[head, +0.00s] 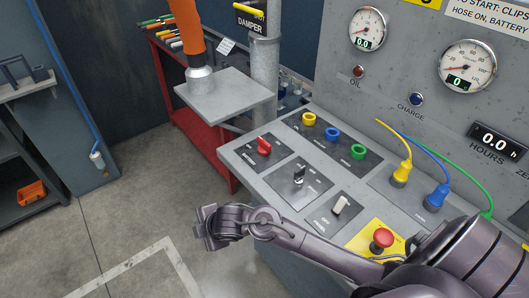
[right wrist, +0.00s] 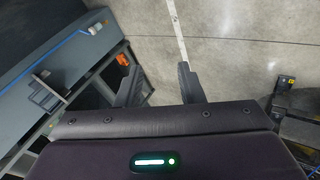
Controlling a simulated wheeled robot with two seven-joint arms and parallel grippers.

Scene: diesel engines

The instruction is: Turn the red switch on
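The red switch (head: 264,146) is a rotary knob on a black plate at the far-left part of the sloping grey console (head: 236,154) in the head view. Small labels surround it, too small to read surely. My right gripper (head: 205,228) is in front of and to the left of the console, apart from the switch, over the floor. In the right wrist view my right gripper (right wrist: 161,82) has its two fingers spread with nothing between them. The switch does not show there. My left gripper is not in view.
Beside the red switch are a black knob (head: 299,175), a white-tipped lever (head: 341,205) and a red push button (head: 382,238). Yellow, blue and green sockets and plugged cables (head: 401,172) lie behind. A grey pedestal plate (head: 225,96) stands beyond. The floor at left is clear.

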